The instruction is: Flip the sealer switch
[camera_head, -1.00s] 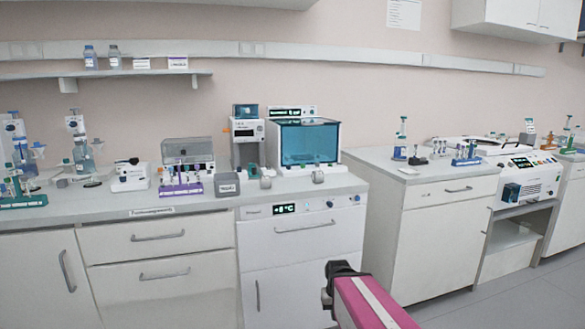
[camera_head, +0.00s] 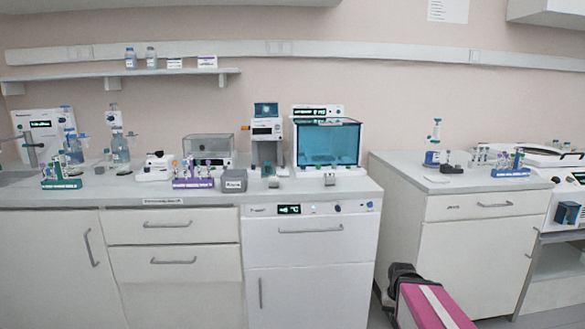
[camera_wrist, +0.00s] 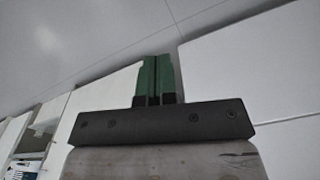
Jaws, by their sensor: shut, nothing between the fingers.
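The fingers point over the floor beside white cabinet fronts, well away from the device. In the head view only part of my pink arm shows at the lower right, and the fingertips cannot be made out.
A teal-windowed box (camera_head: 328,143) stands right of the tall device. A purple tube rack (camera_head: 193,183), a grey block (camera_head: 234,181) and a green rack (camera_head: 61,184) line the left counter (camera_head: 110,197). A gap separates it from the right counter (camera_head: 400,170), which holds a blue rack (camera_head: 510,172).

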